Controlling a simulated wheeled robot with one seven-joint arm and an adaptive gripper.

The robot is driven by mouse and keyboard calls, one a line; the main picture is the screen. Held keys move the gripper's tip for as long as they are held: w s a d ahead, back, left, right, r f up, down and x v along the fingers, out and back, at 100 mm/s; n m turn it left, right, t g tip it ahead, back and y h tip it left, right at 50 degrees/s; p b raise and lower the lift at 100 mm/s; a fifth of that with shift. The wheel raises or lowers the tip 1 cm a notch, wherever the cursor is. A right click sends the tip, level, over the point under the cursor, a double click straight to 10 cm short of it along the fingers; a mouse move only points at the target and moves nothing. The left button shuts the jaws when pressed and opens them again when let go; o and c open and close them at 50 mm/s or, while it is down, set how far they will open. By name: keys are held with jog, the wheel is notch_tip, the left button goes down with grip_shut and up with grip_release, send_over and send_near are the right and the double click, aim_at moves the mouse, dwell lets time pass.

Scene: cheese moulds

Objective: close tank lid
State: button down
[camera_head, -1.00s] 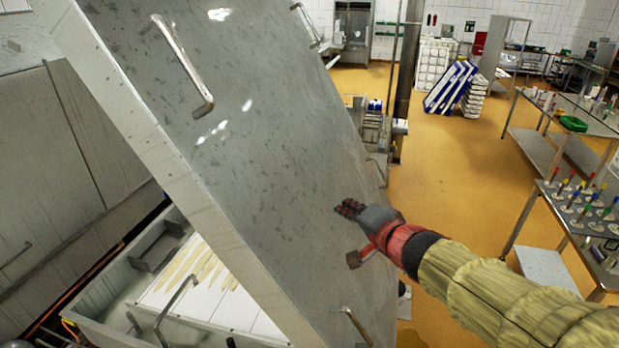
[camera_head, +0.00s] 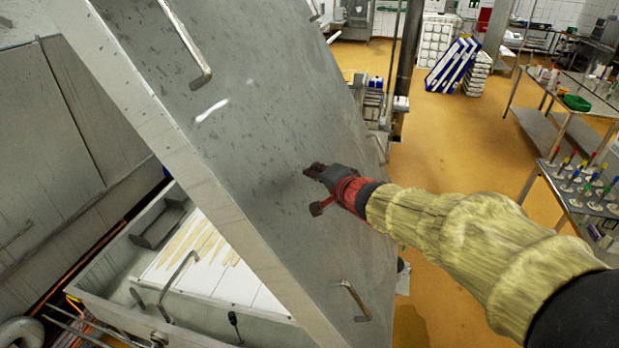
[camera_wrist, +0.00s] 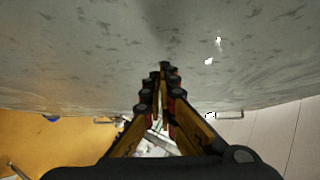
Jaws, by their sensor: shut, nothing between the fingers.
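The tank lid (camera_head: 258,150) is a large grey metal panel, tilted and raised over the open tank (camera_head: 100,307). It has metal handles, one near its top (camera_head: 186,45) and one near its lower edge (camera_head: 354,299). My gripper (camera_head: 314,171) is shut and empty, with its fingertips at the outer face of the lid; I cannot tell whether they touch it. In the wrist view the shut fingers (camera_wrist: 163,72) point at the grey lid surface (camera_wrist: 80,60), which fills the upper part. Part of the lid is hidden behind my gripper.
White panels with yellowish streaks (camera_head: 205,262) lie inside the tank. A grey wall or second panel (camera_head: 60,150) stands at the left. Tables with small items (camera_head: 590,195) stand at the right. The yellow floor (camera_head: 450,140) between is largely clear.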

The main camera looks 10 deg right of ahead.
jog(key=shift+w+a+f, duration=0.1)
jog(key=shift+a+f, duration=0.2)
jog(key=shift+a, duration=0.35)
jog(key=shift+w, duration=0.15)
jog(key=shift+a, duration=0.1)
